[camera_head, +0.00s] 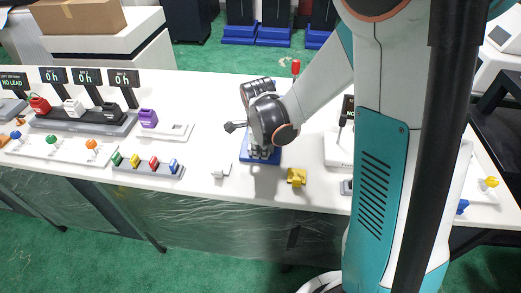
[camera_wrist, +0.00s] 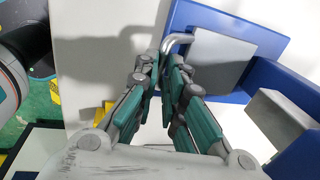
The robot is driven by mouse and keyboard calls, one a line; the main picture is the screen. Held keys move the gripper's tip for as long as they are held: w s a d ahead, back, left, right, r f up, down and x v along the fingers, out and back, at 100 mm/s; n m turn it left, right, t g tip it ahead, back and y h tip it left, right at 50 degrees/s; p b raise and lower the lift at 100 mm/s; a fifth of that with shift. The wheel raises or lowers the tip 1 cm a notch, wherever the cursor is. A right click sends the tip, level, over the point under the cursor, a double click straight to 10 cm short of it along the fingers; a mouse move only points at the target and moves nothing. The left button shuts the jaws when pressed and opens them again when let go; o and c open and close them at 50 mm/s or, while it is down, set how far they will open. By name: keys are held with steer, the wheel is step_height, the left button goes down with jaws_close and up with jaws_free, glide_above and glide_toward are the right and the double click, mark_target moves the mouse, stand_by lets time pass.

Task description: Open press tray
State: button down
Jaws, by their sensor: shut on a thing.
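The blue press (camera_head: 272,157) stands on the white table in the head view, mostly hidden behind my arm. In the wrist view its blue body (camera_wrist: 225,22) carries a grey square plate (camera_wrist: 222,58) and a bent metal handle (camera_wrist: 180,40). My gripper (camera_wrist: 167,70) has its teal-padded fingers close together at this handle, shut on it. The exact contact is partly hidden by the fingers. In the head view my gripper (camera_head: 262,152) points down at the blue press. How far the tray is out cannot be told.
A yellow part (camera_head: 296,177) lies right of the press near the table's front edge, and a small white part (camera_head: 221,170) lies left. A row of coloured blocks (camera_head: 148,164) and a purple padlock-like piece (camera_head: 148,118) are further left. A grey block (camera_wrist: 277,120) stands beside the fingers.

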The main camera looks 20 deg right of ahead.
steer(key=s+a, duration=0.1)
steer(key=s, duration=0.2)
steer(key=s+a, duration=0.2)
steer(key=s, duration=0.1)
steer(key=s+a, duration=0.2)
steer(key=s, duration=0.1)
steer(key=shift+s+a, duration=0.1)
steer(key=shift+a, duration=0.05)
steer(key=c, duration=1.7)
jaws_free()
steer(key=shift+r, duration=0.15)
steer(key=r, duration=0.3)
steer(key=s+r, duration=0.1)
steer(key=r, duration=0.3)
steer(key=a+r, duration=0.1)
steer(key=r, duration=0.3)
steer(key=shift+s+r, duration=0.25)
steer(key=shift+s, duration=0.15)
